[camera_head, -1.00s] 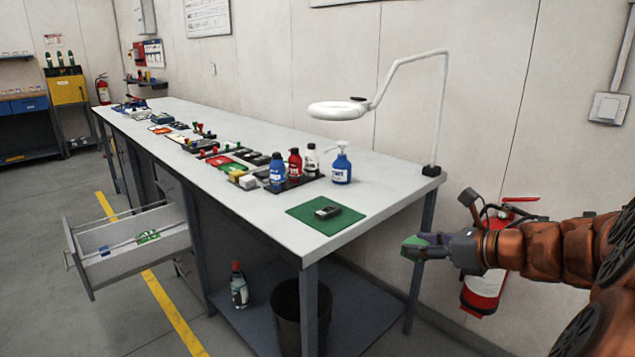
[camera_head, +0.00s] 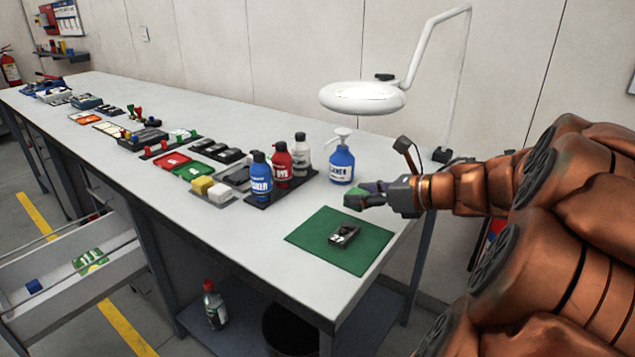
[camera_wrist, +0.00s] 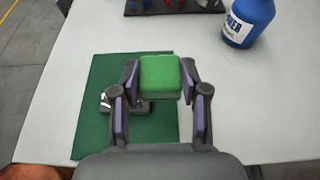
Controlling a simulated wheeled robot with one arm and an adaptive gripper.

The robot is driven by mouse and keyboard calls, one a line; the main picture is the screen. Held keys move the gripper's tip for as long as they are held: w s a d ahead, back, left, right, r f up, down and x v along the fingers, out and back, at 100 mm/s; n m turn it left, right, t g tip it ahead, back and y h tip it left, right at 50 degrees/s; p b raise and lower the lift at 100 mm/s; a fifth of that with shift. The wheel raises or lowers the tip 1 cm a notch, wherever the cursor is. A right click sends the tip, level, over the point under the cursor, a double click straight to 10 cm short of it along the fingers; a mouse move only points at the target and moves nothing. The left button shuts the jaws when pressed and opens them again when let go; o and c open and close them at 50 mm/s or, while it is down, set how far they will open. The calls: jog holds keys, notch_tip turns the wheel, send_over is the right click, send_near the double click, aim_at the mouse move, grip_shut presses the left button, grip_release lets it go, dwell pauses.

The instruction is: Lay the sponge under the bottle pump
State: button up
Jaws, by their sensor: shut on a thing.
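The green sponge (camera_wrist: 160,77) is held between the purple-padded fingers of my gripper (camera_wrist: 160,85) in the wrist view. The blue pump bottle (camera_head: 341,166) with a white pump head stands upright on the bench, just behind and left of my gripper. In the wrist view its lower body (camera_wrist: 246,24) shows at the top right, apart from the sponge; its pump head is out of frame.
A green mat (camera_head: 312,228) with a small dark device (camera_head: 344,235) lies near the front corner. A dark tray holds blue (camera_head: 260,177), red (camera_head: 282,163) and white (camera_head: 302,156) bottles left of the pump bottle. A lamp (camera_head: 362,97) overhangs the bench. A drawer (camera_head: 100,284) stands open.

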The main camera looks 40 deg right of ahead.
jog(key=p, duration=0.2)
send_over(328, 194)
jog(key=shift+w+d+f, duration=0.1)
jog(key=shift+f, duration=2.4)
jog(key=shift+f, duration=0.2)
jog(key=o, duration=0.6)
jog(key=shift+r, duration=0.1)
jog(key=shift+r, duration=0.1)
